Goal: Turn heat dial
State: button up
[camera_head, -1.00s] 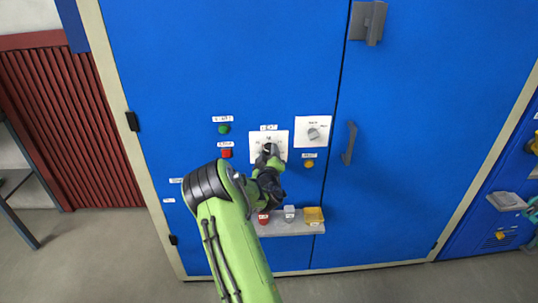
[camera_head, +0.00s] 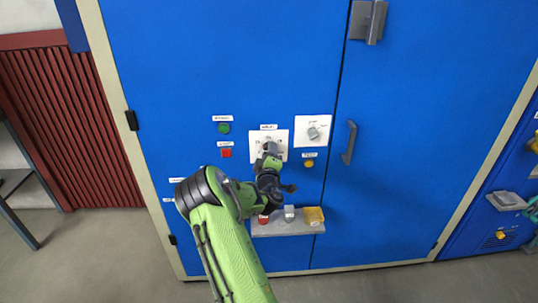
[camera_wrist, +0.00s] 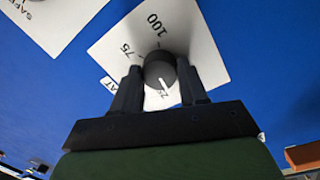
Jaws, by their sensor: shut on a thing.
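The heat dial is a dark round knob (camera_wrist: 160,68) on a white square plate (camera_wrist: 193,30), with the numbers 75 and 100 readable in the wrist view. A white pointer line on the knob points down in that view, toward a partly hidden number that looks like 25. In the head view the heat plate (camera_head: 284,136) is on the blue cabinet door, and the knob is largely covered by my gripper (camera_head: 270,154). My gripper is shut on the dial, with one black finger on each side of it in the wrist view.
A second white plate with a knob (camera_head: 313,133) is to the right, above a yellow button (camera_head: 309,163). Green (camera_head: 224,128) and red (camera_head: 226,152) buttons are to the left. A small shelf (camera_head: 290,228) with several items sits below, and a door handle (camera_head: 349,143) is farther right.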

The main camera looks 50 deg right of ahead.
jog(key=n+p, duration=0.1)
jog(key=n, duration=0.6)
jog(key=shift+t, duration=0.4)
jog(key=shift+n, duration=0.3)
jog(key=o, duration=1.1)
jog(key=shift+c, duration=0.2)
jog(key=shift+f, duration=0.1)
